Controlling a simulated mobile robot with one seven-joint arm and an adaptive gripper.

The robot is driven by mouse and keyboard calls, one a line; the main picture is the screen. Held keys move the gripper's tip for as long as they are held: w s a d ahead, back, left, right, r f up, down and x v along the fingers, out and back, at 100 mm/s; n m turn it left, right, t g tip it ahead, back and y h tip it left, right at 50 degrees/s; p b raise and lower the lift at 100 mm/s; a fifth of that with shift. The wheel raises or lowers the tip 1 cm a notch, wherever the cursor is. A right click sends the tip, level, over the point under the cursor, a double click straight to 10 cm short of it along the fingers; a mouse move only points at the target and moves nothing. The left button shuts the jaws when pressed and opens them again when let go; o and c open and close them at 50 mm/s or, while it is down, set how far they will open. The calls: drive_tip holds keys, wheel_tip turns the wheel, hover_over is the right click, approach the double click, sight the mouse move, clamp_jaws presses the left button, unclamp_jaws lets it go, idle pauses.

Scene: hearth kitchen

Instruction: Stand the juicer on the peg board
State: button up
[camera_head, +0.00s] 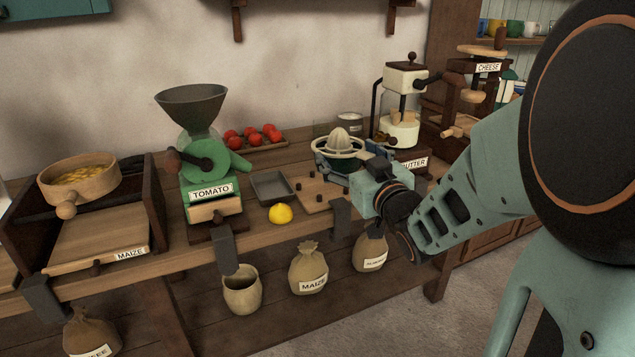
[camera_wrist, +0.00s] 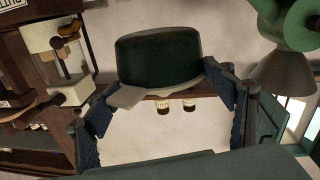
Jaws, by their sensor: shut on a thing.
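The juicer (camera_head: 339,140), with a pale ribbed cone and a dark green bowl rim, is held by my gripper (camera_head: 362,172) and looks upright in the head view. In the wrist view its dark green body (camera_wrist: 158,58) sits between the two fingers of my gripper (camera_wrist: 165,88), which are shut on it. The peg board (camera_head: 311,203) is a small wooden board with several dark pegs, lying on the bench in front of and below the juicer. Part of the board's right side and the juicer's underside are hard to see behind my gripper. I cannot tell the exact gap between them.
A yellow lemon (camera_head: 280,214) and a grey tray (camera_head: 272,186) lie left of the peg board. The green tomato mill (camera_head: 208,170) stands farther left. The butter machine (camera_head: 400,130) stands close on the right. Tomatoes (camera_head: 269,133) lie behind. A dark bracket (camera_head: 341,218) hangs at the bench's front edge.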

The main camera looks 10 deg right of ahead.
drive_tip(key=shift+a+f+y, duration=0.3)
drive_tip(key=shift+a+f, duration=0.05)
drive_tip(key=shift+w+a+f, duration=0.1)
drive_tip(key=shift+w+f, duration=0.05)
drive_tip(key=shift+w, duration=0.05)
drive_tip(key=w+f, duration=0.1)
drive_tip(key=w, duration=0.1)
drive_tip(key=w+f+b, duration=0.1)
drive_tip(key=w, duration=0.2)
drive_tip(key=w+f+b, duration=0.1)
drive_tip(key=w+f, duration=0.1)
drive_tip(key=w, duration=0.1)
drive_tip(key=shift+w+a, duration=0.15)
drive_tip(key=w+f+b, duration=0.1)
drive_tip(key=w+f, duration=0.3)
drive_tip(key=shift+w+f+b, duration=0.15)
drive_tip(key=shift+f+b, duration=0.15)
drive_tip(key=shift+b, duration=0.1)
drive_tip(key=shift+w+f+b, duration=0.2)
drive_tip(key=shift+f+b, duration=0.2)
drive_tip(key=shift+f, duration=0.6)
drive_tip(key=shift+w+f+b, duration=0.2)
drive_tip(key=shift+f+b, duration=0.2)
drive_tip(key=shift+f, duration=0.6)
drive_tip(key=shift+f, duration=0.2)
drive_tip(key=o, duration=1.3)
drive_tip(key=shift+c, duration=0.2)
drive_tip(key=shift+r, duration=0.15)
